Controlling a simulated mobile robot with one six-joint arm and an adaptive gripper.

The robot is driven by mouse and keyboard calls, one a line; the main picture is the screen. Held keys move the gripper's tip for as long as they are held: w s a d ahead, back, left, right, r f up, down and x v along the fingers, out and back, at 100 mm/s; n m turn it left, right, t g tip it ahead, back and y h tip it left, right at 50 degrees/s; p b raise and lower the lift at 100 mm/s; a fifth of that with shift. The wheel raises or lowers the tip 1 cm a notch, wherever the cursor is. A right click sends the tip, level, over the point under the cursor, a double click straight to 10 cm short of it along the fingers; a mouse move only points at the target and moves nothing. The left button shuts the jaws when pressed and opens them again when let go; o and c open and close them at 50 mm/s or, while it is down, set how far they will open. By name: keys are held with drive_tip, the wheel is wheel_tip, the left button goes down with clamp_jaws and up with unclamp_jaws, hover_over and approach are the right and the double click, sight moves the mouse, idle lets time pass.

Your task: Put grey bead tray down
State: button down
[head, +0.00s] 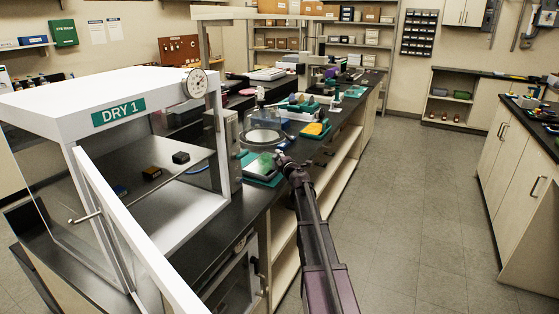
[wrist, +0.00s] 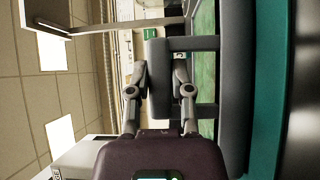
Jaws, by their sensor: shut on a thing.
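The grey bead tray (wrist: 236,90) fills the middle right of the wrist view, which is turned on its side. Green beads show inside it. My gripper (wrist: 160,78) is shut on the tray's grey handle, with a finger on each side. A teal mat (wrist: 275,60) lies directly beneath the tray; I cannot tell whether they touch. In the head view my gripper (head: 282,158) is at the bench's front edge, beside the tray with its green contents (head: 261,163) above the teal mat. The gripper partly hides the tray there.
The white DRY 1 cabinet (head: 120,100) stands open at the left, holding small dark blocks. A round instrument (head: 264,137) is just behind the tray. A teal tray with a yellow item (head: 315,129) lies farther along the bench. The floor (head: 410,210) at right is clear.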

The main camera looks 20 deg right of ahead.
idle(0.3)
drive_tip(key=c, duration=0.5)
unclamp_jaws()
drive_tip(key=s, duration=1.2)
drive_tip(key=shift+a+f, duration=0.15)
idle(0.4)
